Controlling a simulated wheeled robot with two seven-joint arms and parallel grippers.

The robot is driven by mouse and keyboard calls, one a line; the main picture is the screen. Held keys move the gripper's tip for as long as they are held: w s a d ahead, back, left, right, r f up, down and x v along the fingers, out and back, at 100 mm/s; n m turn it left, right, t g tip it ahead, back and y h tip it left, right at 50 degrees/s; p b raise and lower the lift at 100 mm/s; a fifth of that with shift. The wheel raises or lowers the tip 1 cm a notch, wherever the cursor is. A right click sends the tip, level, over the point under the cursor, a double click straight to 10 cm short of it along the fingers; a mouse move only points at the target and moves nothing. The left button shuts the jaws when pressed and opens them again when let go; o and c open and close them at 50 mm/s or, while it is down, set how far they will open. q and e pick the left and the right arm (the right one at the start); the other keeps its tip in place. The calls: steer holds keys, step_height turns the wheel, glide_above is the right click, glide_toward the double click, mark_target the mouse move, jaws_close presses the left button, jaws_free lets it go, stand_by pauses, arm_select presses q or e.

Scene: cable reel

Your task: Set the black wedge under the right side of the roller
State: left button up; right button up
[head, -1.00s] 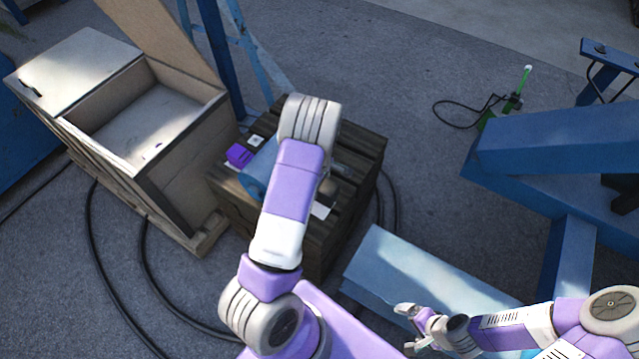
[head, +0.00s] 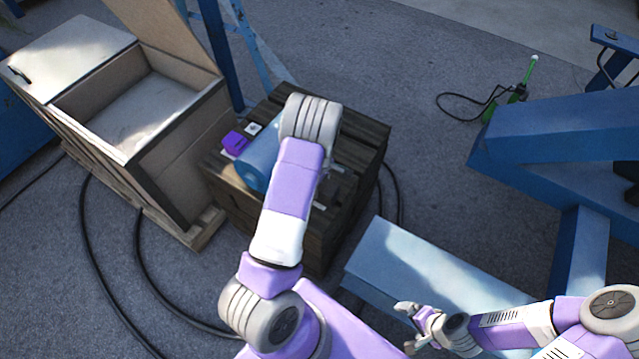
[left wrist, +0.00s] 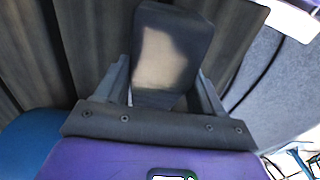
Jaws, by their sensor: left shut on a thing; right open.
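The blue roller (head: 257,166) lies on a dark slatted wooden crate (head: 365,135), partly hidden behind my left arm. A purple block (head: 236,143) sits beside the roller's left side. My left gripper is hidden by its own arm in the head view. In the left wrist view, my left gripper (left wrist: 163,82) is shut on the black wedge (left wrist: 172,45), above or at the crate's slats; contact cannot be told. A blue surface, likely the roller, shows at that view's lower left. My right gripper (head: 407,328) is open and empty, low in the head view, away from the crate.
An open wooden box (head: 150,105) stands left of the crate. A pale blue beam (head: 425,275) lies right of it, with a large blue frame (head: 570,140) farther right. Black cables (head: 85,225) cross the floor.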

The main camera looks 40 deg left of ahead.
arm_select(q)
steer(key=shift+a, duration=0.4)
steer(key=shift+s+a, duration=0.15)
steer(key=shift+a, duration=1.25)
steer(key=o, duration=1.6)
steer(key=shift+f, duration=0.1)
step_height(320, 180, up, 8)
steer(key=shift+f+p, duration=0.15)
steer(key=shift+p, duration=1.1)
steer(key=shift+s+f, duration=0.1)
